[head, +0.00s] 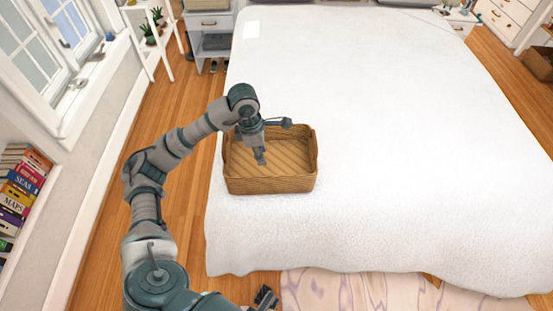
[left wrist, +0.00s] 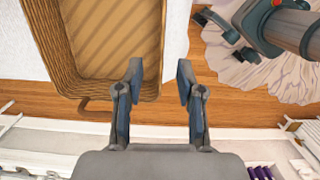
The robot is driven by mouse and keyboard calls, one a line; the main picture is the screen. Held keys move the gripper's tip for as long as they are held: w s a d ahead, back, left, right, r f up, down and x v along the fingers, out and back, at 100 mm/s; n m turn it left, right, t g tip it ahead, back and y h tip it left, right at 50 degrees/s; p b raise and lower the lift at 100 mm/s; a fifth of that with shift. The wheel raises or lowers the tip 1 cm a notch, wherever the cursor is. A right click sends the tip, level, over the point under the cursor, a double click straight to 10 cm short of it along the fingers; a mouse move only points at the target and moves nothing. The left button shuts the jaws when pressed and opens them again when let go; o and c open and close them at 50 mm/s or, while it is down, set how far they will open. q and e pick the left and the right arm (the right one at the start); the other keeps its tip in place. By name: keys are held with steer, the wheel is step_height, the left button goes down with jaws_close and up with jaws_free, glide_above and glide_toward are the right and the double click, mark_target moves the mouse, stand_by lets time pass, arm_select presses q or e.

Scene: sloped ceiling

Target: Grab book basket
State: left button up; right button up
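A brown woven basket (head: 270,184) stands upright and open on the white bed, near its left edge. In the head view it looks empty, with a striped floor. My left gripper (head: 261,159) points down over the basket's left inner part. In the left wrist view the basket (left wrist: 62,40) fills the upper left.
The white bed (head: 400,130) fills the middle and right, mostly clear. A patterned rug (head: 345,291) lies at its foot. Wooden floor (head: 100,265) runs along the left, beside a bookshelf (head: 18,190). A nightstand (head: 210,30) stands at the back left.

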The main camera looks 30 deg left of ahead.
mark_target(269, 177)
arm_select(q)
steer(key=f, duration=0.3)
steer(key=d+f+b, duration=0.1)
steer(key=f, duration=0.2)
steer(key=d+f, duration=0.1)
steer(key=f, duration=0.2)
steer(key=shift+w+d+f, duration=0.1)
steer(key=shift+w+f, duration=0.05)
steer(key=shift+w, duration=0.25)
steer(key=shift+a+f, duration=0.25)
steer(key=shift+f, duration=0.35)
steer(key=f, duration=0.1)
steer(key=f+b, duration=0.1)
steer(key=f, duration=0.1)
steer(key=d+f, duration=0.1)
steer(key=shift+w+f, duration=0.25)
steer(key=shift+f, duration=0.05)
steer(key=shift+d+f, duration=0.1)
steer(key=shift+a, duration=0.25)
jaws_close()
arm_select(e)
steer(key=w+r, duration=0.1)
steer(key=w+r+t, duration=0.1)
steer(key=w+a+r+t, duration=0.1)
steer(key=r, duration=0.1)
steer(key=shift+w+y, duration=0.2)
steer(key=shift+y, duration=0.1)
steer(key=shift+d, duration=0.1)
